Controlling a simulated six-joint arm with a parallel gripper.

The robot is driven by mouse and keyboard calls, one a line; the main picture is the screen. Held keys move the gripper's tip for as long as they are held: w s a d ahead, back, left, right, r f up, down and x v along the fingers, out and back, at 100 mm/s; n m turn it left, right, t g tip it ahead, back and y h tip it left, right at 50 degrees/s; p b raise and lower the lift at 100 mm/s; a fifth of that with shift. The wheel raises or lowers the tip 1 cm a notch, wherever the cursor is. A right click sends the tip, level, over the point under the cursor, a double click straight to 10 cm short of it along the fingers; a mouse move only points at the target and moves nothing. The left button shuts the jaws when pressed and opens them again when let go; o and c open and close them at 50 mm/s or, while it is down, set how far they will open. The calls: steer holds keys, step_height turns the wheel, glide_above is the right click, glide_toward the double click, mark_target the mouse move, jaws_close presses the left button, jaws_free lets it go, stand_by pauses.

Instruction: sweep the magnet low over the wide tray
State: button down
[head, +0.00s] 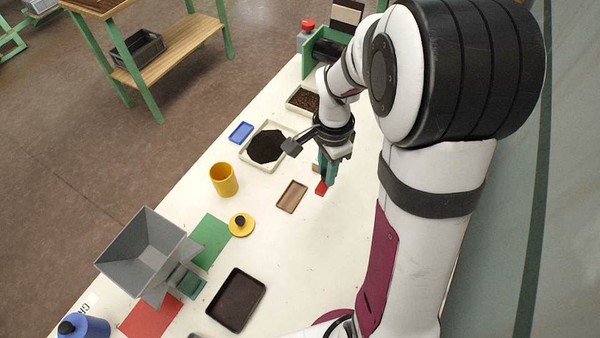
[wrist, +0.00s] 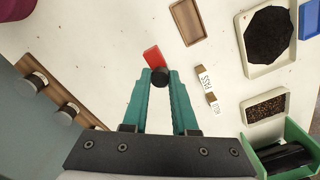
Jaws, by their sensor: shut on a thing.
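My gripper (head: 328,172) is at the right side of the white table and is shut on a red piece with a black round part, which I take to be the magnet (head: 321,188). In the wrist view, the fingertips (wrist: 160,78) close around the black part, and the red part (wrist: 152,56) sticks out beyond it. The wide cream tray (head: 258,166) holds a dark heap (head: 266,146) and lies left of my gripper in the head view. In the wrist view the tray (wrist: 262,70) is at the upper right, well apart from the magnet.
A small wooden tray (head: 291,197) lies near the magnet. A cream tray of brown grains (wrist: 265,106) and a green drum holder (wrist: 305,137) are beyond. A yellow cup (head: 224,180), blue dish (head: 241,131) and grey hopper (head: 140,255) stand left. Labels (wrist: 205,78) lie beside my gripper.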

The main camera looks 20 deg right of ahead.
steer(key=w+d+r, duration=0.1)
steer(key=w+d, duration=0.1)
steer(key=w, duration=1)
steer(key=shift+w+a+f, duration=0.95)
steer(key=shift+w+f, duration=0.35)
steer(key=shift+w, duration=0.2)
steer(key=shift+w+a+f, duration=0.95)
steer(key=shift+w+f, duration=0.3)
steer(key=shift+w, duration=0.25)
steer(key=shift+w+a+f, duration=0.95)
steer(key=shift+w+f, duration=0.35)
steer(key=shift+w, duration=0.2)
steer(key=shift+s+a+r, duration=0.1)
steer(key=shift+s+a, duration=2.65)
steer(key=shift+w+d, duration=0.65)
steer(key=shift+w, duration=0.55)
steer(key=shift+w+d, duration=0.65)
steer(key=shift+w, duration=0.55)
steer(key=shift+w+d, duration=0.65)
steer(key=shift+w, duration=0.55)
steer(key=shift+a, duration=0.1)
